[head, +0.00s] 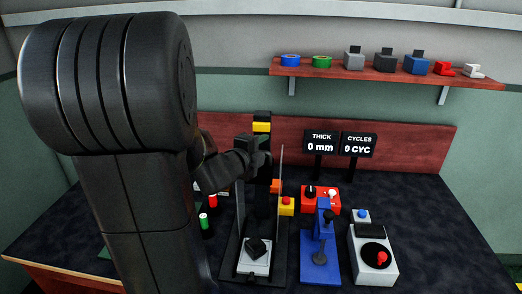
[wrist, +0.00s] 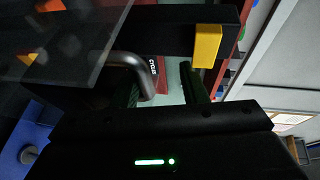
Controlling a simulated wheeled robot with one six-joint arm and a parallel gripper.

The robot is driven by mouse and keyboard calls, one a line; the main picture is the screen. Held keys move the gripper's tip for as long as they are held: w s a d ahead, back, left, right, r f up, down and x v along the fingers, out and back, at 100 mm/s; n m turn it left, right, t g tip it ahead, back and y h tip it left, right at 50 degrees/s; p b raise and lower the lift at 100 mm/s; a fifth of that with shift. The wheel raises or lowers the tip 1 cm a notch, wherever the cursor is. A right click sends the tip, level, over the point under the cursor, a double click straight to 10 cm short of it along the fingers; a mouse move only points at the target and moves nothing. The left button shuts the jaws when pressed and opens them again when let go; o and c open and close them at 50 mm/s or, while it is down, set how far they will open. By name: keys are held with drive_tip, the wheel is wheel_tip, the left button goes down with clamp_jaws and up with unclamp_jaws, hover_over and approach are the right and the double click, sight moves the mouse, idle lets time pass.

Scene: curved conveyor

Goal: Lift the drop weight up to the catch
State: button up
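The drop tower (head: 262,205) is a tall dark column with a yellow piece (head: 262,127) near its top. My gripper (head: 262,150) is in front of its upper part and hides some of it. In the wrist view my gripper (wrist: 160,92) has its two fingers apart. A grey bent handle (wrist: 135,62) reaches in beside the left finger; whether they touch is unclear. The handle seems to come from a dark block, likely the drop weight, too dark to outline. A yellow block (wrist: 207,45) sits on a black bar above the fingers. The catch cannot be told apart clearly.
A stop button box (head: 287,206), a red control box (head: 312,203), a blue press (head: 322,262) and a grey box with a red knob (head: 368,274) stand right of the tower. Displays (head: 321,143) read 0 mm and 0 CYC. A shelf (head: 380,75) hangs behind.

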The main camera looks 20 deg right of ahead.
idle(0.3)
drive_tip(key=shift+s+a, duration=0.2)
drive_tip(key=shift+a, duration=0.1)
drive_tip(key=v, duration=1.3)
drive_tip(key=shift+f, duration=0.1)
drive_tip(key=x, duration=1.3)
drive_tip(key=shift+w+d+f, duration=0.1)
drive_tip(key=shift+w+d, duration=0.05)
drive_tip(key=shift+d, duration=0.15)
drive_tip(key=shift+a, duration=0.1)
